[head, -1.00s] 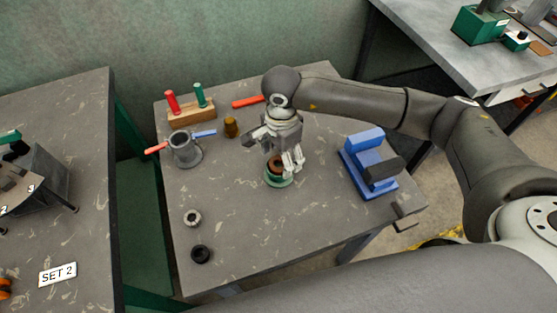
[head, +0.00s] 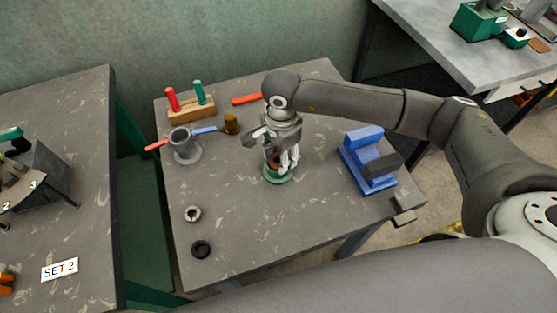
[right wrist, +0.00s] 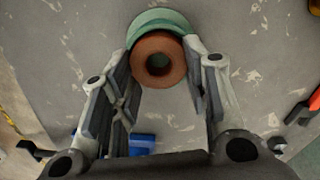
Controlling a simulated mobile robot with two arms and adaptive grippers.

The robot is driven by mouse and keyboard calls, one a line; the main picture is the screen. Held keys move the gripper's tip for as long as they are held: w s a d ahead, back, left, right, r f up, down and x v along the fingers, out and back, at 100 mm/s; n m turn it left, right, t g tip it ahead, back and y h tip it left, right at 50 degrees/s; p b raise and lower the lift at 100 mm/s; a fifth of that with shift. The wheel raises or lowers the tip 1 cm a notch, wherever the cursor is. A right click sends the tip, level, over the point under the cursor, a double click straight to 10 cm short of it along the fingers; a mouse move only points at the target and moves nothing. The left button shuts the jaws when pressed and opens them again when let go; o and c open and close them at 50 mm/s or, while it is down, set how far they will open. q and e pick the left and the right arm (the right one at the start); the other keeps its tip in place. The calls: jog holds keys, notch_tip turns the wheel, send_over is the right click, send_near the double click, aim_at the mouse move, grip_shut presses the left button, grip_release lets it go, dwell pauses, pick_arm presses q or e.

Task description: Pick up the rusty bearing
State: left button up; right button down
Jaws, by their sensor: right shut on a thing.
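The rusty bearing (right wrist: 176,75) is a reddish-brown ring with a round hole, seen from above in the right wrist view. It sits on or just over a round green stand (right wrist: 160,19). My right gripper (right wrist: 160,60) is shut on it, one finger against each side. In the head view the gripper (head: 283,166) points down over the green stand (head: 279,180), and the bearing (head: 271,160) is mostly hidden behind the fingers. I cannot tell whether the bearing still touches the stand. My left gripper is not in view.
A blue fixture (head: 366,165) stands right of the gripper. A grey pot (head: 186,150), an amber cylinder (head: 231,124) and a wooden block (head: 191,111) with red and green handles stand to the left. A steel ring (head: 185,214) and a black ring (head: 193,249) lie at front left.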

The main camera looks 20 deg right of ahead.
jog(key=shift+s+f, duration=0.15)
jog(key=shift+f, duration=0.15)
jog(key=shift+w+r, duration=0.2)
jog(key=shift+r, duration=0.25)
notch_tip(320, 180, up, 2)
jog(key=shift+r+b, duration=0.15)
jog(key=shift+b, duration=0.2)
jog(key=s+d+r+b, duration=0.3)
jog(key=s+d+r, duration=0.4)
jog(key=s+r, duration=0.3)
jog(key=shift+s+b, duration=0.4)
jog(key=shift+s, duration=0.65)
